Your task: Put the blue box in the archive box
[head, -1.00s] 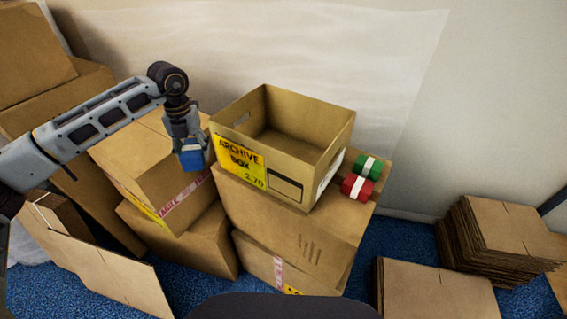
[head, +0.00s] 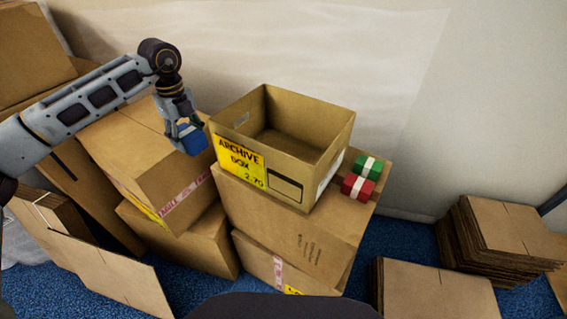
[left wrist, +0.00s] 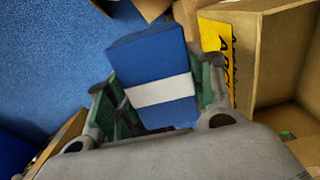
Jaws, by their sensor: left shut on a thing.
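The blue box (head: 193,140) is held in my left gripper (head: 187,125), to the left of the archive box and close to its left wall. In the left wrist view the blue box (left wrist: 158,75) has a white band and sits between the gripper's fingers (left wrist: 160,100). The archive box (head: 228,142) is an open, tan carton with a yellow label; it stands on stacked cartons and looks empty inside where visible. It also shows at the right of the left wrist view (left wrist: 270,50). My right gripper is not in view.
A green box (head: 367,167) and a red box (head: 357,187), each with a white band, lie right of the archive box. Closed cartons (head: 150,160) stand at the left. Flat cardboard stacks (head: 500,235) lie at the right on blue carpet. A wall is behind.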

